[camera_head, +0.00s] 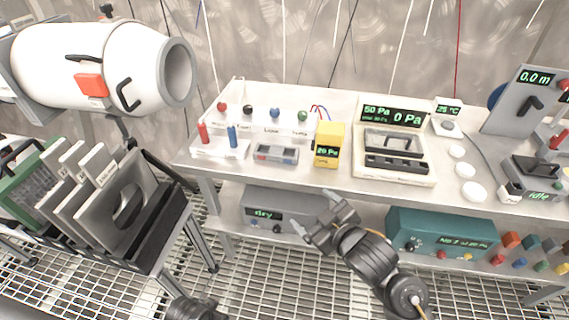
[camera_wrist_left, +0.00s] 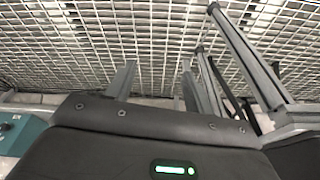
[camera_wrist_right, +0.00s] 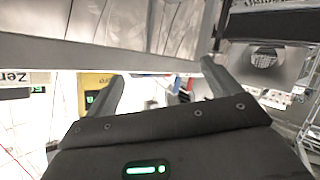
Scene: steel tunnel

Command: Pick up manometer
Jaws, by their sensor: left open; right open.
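The likely manometer is a yellow box (camera_head: 328,143) with a green pressure display, upright on the bench between a small grey device and a beige pressure unit. Part of it shows in the right wrist view (camera_wrist_right: 88,83), partly covered by a finger. My right gripper (camera_head: 318,213) is open and empty, in front of the bench edge and below the yellow box, apart from it. Its spread fingers also show in the right wrist view (camera_wrist_right: 160,85). My left gripper (camera_wrist_left: 156,78) is open and empty over the floor grating.
The white bench (camera_head: 300,178) carries the beige pressure unit (camera_head: 393,170), a small grey device (camera_head: 276,153) and white discs (camera_head: 473,191). A grey box (camera_head: 285,208) and a teal box (camera_head: 440,235) sit below. A rack of plates (camera_head: 120,205) stands left.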

